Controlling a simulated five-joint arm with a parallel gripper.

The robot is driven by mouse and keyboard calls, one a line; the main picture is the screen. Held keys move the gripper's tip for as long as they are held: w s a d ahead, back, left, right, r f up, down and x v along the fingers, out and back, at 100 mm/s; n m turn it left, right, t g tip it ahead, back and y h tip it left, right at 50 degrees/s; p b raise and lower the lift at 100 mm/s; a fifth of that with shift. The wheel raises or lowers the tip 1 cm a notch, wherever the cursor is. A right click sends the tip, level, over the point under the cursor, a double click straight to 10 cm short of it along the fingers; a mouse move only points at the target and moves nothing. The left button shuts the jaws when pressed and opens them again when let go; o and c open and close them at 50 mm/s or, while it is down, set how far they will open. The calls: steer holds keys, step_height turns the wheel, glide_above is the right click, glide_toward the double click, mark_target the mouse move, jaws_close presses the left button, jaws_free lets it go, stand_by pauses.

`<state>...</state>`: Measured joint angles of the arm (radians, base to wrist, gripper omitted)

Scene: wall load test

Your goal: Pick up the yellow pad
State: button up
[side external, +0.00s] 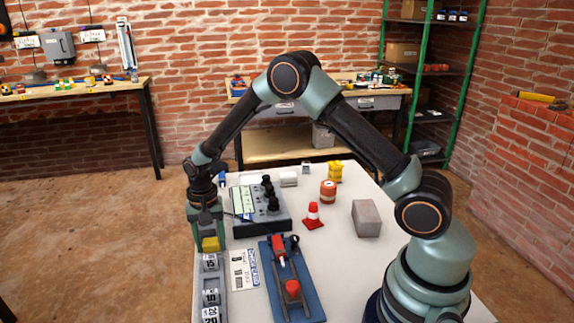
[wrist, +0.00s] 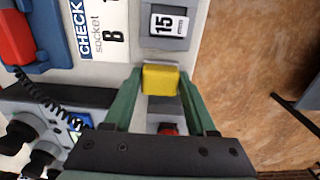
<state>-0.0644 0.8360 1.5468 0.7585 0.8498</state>
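The yellow pad (wrist: 160,79) is a small block between the two green fingers of my gripper (wrist: 160,88) in the wrist view. The fingertips lie close along both of its sides. I cannot tell whether they press on it or leave a thin gap. In the side view the pad (side external: 210,244) shows low between the fingertips of my gripper (side external: 208,240), which points down at the table's left edge. It is just behind the block marked 15 (side external: 210,262). Whether the pad rests on something or is lifted is not clear.
Numbered grey blocks, one marked 10 (side external: 210,297), line the left edge of the white table (side external: 338,262). A panel with black knobs (side external: 262,221) and a blue-based fixture (side external: 275,262) stand right of my gripper.

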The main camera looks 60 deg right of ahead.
steer(key=shift+c, duration=1.1)
steer(key=shift+r, duration=0.1)
